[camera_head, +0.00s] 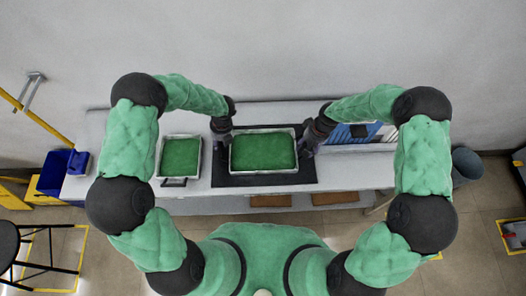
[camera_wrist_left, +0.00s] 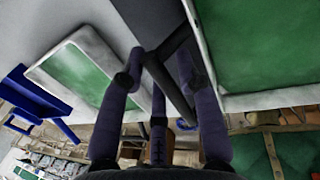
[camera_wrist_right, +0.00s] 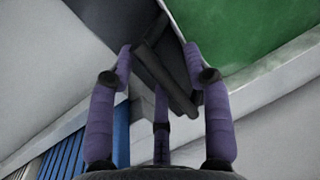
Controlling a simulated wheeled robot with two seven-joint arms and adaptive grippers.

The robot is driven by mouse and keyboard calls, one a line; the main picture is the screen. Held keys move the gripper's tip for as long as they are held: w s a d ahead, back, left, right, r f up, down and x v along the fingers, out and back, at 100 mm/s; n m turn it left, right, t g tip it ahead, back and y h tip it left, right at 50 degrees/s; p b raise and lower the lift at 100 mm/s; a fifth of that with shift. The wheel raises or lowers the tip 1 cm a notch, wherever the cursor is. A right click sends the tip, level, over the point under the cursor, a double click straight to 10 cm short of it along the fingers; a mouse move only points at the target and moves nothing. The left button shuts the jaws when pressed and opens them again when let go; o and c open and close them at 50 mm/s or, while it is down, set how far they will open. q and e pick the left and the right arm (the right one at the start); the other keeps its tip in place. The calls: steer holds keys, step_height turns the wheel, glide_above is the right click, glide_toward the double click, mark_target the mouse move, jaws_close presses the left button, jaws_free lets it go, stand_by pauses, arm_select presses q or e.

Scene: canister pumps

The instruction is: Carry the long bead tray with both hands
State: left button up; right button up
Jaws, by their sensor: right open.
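The long bead tray (camera_head: 263,152), metal-rimmed and full of green beads, lies on a dark mat on the bench in the head view. My left gripper (camera_wrist_left: 160,55) is at its left end, its fingers on either side of a black handle bar (camera_wrist_left: 170,88); whether they press on it is unclear. My right gripper (camera_wrist_right: 159,49) is open at the right end, fingers apart around the other black handle (camera_wrist_right: 168,82). The tray's rim shows beside both handles in the wrist views.
A second, smaller tray of green beads (camera_head: 180,157) stands just left of my left gripper. The dark mat (camera_head: 265,180) has bare room in front. A blue bin (camera_head: 57,168) is at the far left, a blue slatted item (camera_head: 340,134) behind right. A grey bucket (camera_head: 466,165) stands beyond the bench's right end.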

arm_select(q)
steer(key=c, duration=0.6)
arm_select(e)
steer(key=c, duration=0.6)
arm_select(q)
jaws_close()
arm_select(e)
jaws_close()
arm_select(q)
steer(key=shift+r, duration=0.2)
arm_select(e)
steer(key=shift+r, duration=0.2)
